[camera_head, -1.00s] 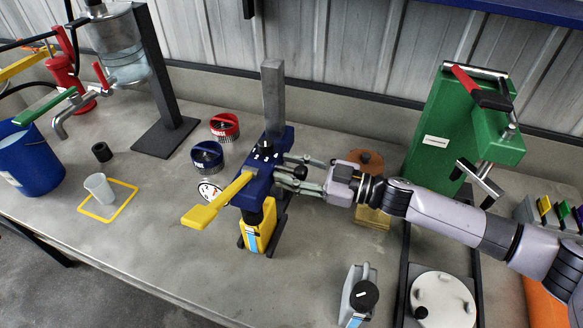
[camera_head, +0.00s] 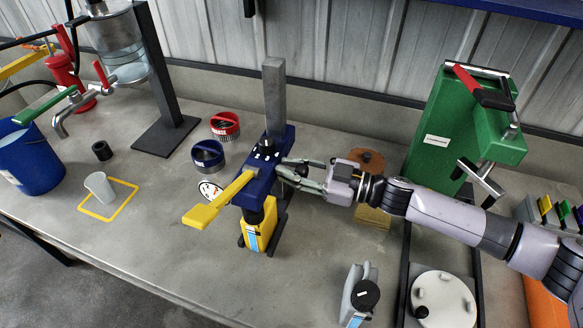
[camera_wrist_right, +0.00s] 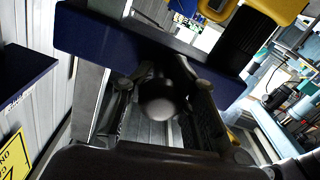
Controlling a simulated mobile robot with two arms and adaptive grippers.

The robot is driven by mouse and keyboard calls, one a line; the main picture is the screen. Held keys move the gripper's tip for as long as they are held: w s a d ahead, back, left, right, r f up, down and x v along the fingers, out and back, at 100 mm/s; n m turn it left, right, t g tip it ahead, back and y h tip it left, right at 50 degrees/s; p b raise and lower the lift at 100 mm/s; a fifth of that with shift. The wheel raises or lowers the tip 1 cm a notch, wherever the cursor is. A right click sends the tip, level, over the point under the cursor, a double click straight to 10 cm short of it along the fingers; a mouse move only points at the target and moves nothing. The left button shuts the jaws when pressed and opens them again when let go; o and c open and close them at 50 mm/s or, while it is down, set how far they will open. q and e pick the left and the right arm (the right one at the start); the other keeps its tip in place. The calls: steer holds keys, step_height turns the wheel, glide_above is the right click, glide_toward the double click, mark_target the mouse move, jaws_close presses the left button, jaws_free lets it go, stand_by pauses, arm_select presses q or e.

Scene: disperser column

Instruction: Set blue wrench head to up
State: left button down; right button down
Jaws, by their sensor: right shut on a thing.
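The blue head (camera_head: 263,172) sits on an upright grey post (camera_head: 274,95), with a yellow lever (camera_head: 215,203) pointing to the lower left and a yellow container (camera_head: 258,232) below it. In the right wrist view the blue head (camera_wrist_right: 85,35) crosses the upper part as a tilted bar. My right gripper (camera_head: 292,169) is at the right side of the head, shut on a dark round knob (camera_wrist_right: 158,100) that sticks out towards the wrist camera. The fingers lie on both sides of the knob. My left gripper is not in view.
A green machine (camera_head: 440,130) with a red-handled lever stands behind my right arm. A blue cup (camera_head: 207,155) and a red cup (camera_head: 225,125) are left of the post. A blue bucket (camera_head: 30,165) is at the far left. The bench front, left of centre, is clear.

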step_height(320, 180, up, 10)
steer(key=p, duration=0.9)
steer(key=shift+w+f, duration=0.1)
steer(key=shift+f, duration=0.15)
steer(key=c, duration=1.8)
jaws_free()
steer(key=shift+r, duration=0.1)
steer(key=o, duration=0.3)
steer(key=shift+d, duration=0.25)
steer(key=shift+a, duration=0.1)
steer(key=v, duration=1.2)
